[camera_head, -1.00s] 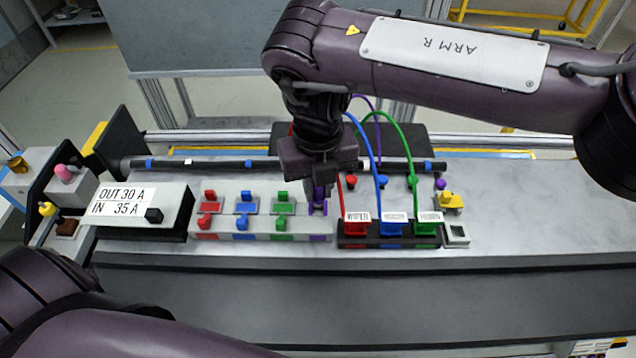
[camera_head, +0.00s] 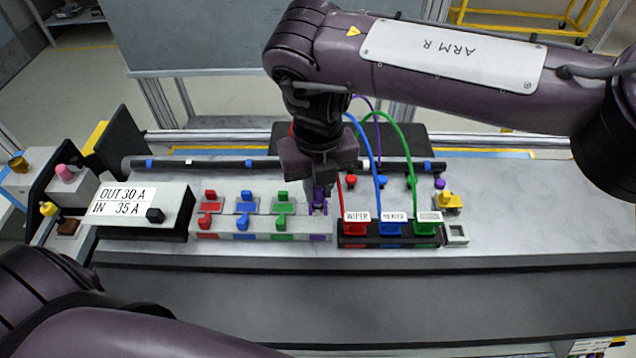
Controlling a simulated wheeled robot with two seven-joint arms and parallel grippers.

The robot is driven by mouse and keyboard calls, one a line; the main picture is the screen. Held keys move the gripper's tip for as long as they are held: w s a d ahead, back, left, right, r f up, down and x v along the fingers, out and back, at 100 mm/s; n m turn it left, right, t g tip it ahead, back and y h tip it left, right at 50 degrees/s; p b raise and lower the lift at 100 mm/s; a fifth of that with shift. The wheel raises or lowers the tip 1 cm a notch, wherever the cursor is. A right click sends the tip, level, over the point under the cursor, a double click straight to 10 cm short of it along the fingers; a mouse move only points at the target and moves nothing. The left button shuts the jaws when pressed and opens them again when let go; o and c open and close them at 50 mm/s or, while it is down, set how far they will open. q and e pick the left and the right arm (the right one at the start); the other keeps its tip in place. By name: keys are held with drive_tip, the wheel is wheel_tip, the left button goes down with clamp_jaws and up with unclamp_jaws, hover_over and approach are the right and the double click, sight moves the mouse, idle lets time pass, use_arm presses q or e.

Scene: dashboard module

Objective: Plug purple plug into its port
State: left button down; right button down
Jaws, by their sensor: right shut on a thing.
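My right gripper (camera_head: 319,190) points down at the right end of the grey port block (camera_head: 262,226). It is shut on the purple plug (camera_head: 319,199), which is mostly hidden by the fingers. The plug is at or just above the purple-marked port (camera_head: 318,237); I cannot tell how far in it sits. A purple cable (camera_head: 367,103) shows behind my right wrist. Only my left arm shows at the lower left; its gripper is out of view.
Red (camera_head: 210,202), blue (camera_head: 246,203) and green (camera_head: 282,203) pieces stand on the block's left part. A black block with labelled red, blue and green connectors (camera_head: 390,228) is close on the right. A display box (camera_head: 140,208) stands at left.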

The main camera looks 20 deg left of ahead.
drive_tip(key=shift+f+b, duration=0.75)
drive_tip(key=shift+f, duration=0.5)
drive_tip(key=shift+r, duration=0.1)
drive_tip(key=shift+r+p, duration=0.8)
drive_tip(key=shift+r, duration=0.15)
idle(1.0)
drive_tip(key=shift+f+b, duration=0.55)
drive_tip(key=shift+f, duration=0.45)
drive_tip(key=c, duration=1.3)
unclamp_jaws()
drive_tip(key=shift+o, duration=0.2)
